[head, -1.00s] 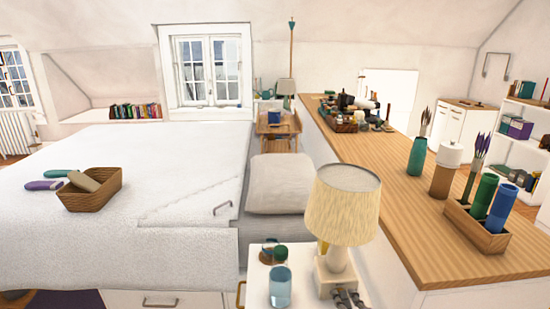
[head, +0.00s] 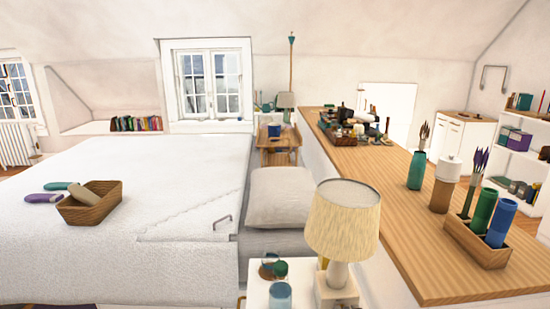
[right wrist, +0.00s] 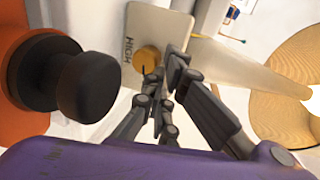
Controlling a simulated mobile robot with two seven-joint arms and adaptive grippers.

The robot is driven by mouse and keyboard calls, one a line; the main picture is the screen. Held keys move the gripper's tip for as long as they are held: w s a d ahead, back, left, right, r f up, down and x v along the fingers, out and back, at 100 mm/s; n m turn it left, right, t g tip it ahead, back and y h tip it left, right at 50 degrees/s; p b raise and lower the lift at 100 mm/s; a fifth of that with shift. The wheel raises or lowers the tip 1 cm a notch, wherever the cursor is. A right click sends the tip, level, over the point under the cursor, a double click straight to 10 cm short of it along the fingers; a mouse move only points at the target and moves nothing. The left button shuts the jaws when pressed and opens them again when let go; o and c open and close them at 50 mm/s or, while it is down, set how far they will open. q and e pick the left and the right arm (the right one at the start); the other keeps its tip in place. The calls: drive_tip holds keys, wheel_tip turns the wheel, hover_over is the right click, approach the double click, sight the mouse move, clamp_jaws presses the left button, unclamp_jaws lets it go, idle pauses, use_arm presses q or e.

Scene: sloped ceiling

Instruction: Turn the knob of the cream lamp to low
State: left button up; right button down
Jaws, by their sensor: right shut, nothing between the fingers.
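The cream lamp (head: 343,220), with a pleated shade and pale square base, stands upright on the white bedside stand in the head view. In the right wrist view, its yellow-brown knob (right wrist: 148,61) sits on a cream plate (right wrist: 168,25) beside the printed word HIGH. A small dark mark shows on the knob, but I cannot tell its setting. My right gripper (right wrist: 168,78) is shut and empty, its fingertips close beside the knob; I cannot tell whether they touch it. In the head view the knob is not visible and no gripper shows.
Glass tumblers (head: 280,296) stand close left of the lamp on the white stand (head: 257,297). The bed (head: 120,230) fills the left. An orange surface with a dark round part is unclear in the wrist view.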

drive_tip(key=shift+s+d+r, duration=0.1)
drive_tip(key=shift+r, duration=0.1)
drive_tip(key=v, duration=0.2)
drive_tip(key=f+p+v, duration=0.1)
drive_tip(key=v, duration=0.1)
drive_tip(key=shift+s, duration=0.45)
drive_tip(key=shift+s+p, duration=0.35)
drive_tip(key=shift+s, duration=0.15)
use_arm(q)
drive_tip(key=shift+w+r, duration=0.35)
drive_tip(key=shift+r, duration=0.2)
drive_tip(key=shift+w+r, duration=0.35)
drive_tip(key=shift+r, duration=0.2)
drive_tip(key=shift+w, duration=0.1)
drive_tip(key=shift+d, duration=0.1)
